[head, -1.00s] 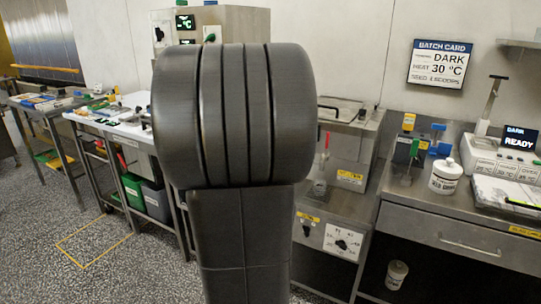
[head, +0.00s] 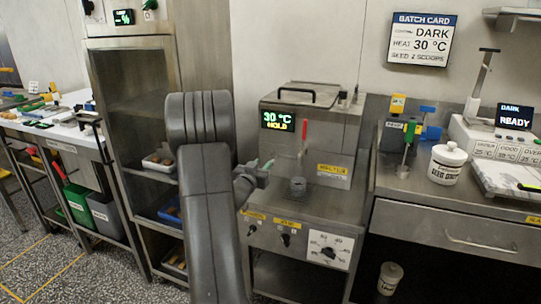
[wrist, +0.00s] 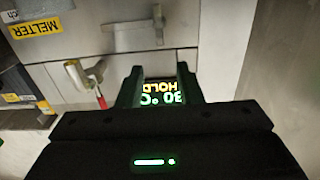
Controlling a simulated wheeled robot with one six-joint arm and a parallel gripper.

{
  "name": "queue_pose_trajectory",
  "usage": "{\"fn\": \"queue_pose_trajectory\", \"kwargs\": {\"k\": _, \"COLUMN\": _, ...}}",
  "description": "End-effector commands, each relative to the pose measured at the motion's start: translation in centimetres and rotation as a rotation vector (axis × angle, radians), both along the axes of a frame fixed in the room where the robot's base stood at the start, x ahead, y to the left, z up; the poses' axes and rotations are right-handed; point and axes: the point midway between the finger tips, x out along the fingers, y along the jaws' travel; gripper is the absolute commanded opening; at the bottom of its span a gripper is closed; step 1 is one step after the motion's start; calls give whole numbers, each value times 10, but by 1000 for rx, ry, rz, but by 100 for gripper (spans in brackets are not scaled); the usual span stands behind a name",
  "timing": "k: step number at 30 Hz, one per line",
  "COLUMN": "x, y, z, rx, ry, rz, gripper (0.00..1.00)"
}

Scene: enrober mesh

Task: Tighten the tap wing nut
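The melter (head: 345,140) is a steel box whose display (head: 277,121) reads 30 °C HOLD. A red-handled part (head: 303,137) rises at its front, above a small grey round fitting (head: 298,186). I cannot make out a wing nut for sure; it is too small or hidden. My gripper (head: 260,172) is in front of the melter's left side, partly behind my arm. In the wrist view my gripper (wrist: 160,92) is open and empty, with the display showing between its fingers. There, a pale fitting with a red tip (wrist: 85,82) lies left of the fingers.
A switch panel with a dial (head: 328,248) is below the melter. The right bench holds a white lidded tub (head: 446,166), and the batch card (head: 421,40) hangs above. A steel cabinet with trays (head: 135,130) stands left of my arm. Free floor shows at lower left.

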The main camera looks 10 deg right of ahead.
Motion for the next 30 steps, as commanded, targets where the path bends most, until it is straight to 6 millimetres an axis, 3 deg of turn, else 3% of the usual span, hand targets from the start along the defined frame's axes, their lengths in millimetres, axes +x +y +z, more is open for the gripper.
{"fn": "queue_pose_trajectory", "kwargs": {"k": 6, "x": 40, "y": -28, "z": -1, "rx": 0, "ry": 0, "rz": -1, "gripper": 33}}
{"fn": "queue_pose_trajectory", "kwargs": {"k": 12, "x": 66, "y": -45, "z": 0, "rx": 1, "ry": 1, "rz": 1, "gripper": 33}}
{"fn": "queue_pose_trajectory", "kwargs": {"k": 18, "x": 78, "y": -53, "z": -1, "rx": 2, "ry": 1, "rz": 2, "gripper": 33}}
{"fn": "queue_pose_trajectory", "kwargs": {"k": 27, "x": 80, "y": -54, "z": 0, "rx": 1, "ry": 1, "rz": 2, "gripper": 33}}
{"fn": "queue_pose_trajectory", "kwargs": {"k": 30, "x": 80, "y": -54, "z": 0, "rx": 1, "ry": 1, "rz": 2, "gripper": 15}}
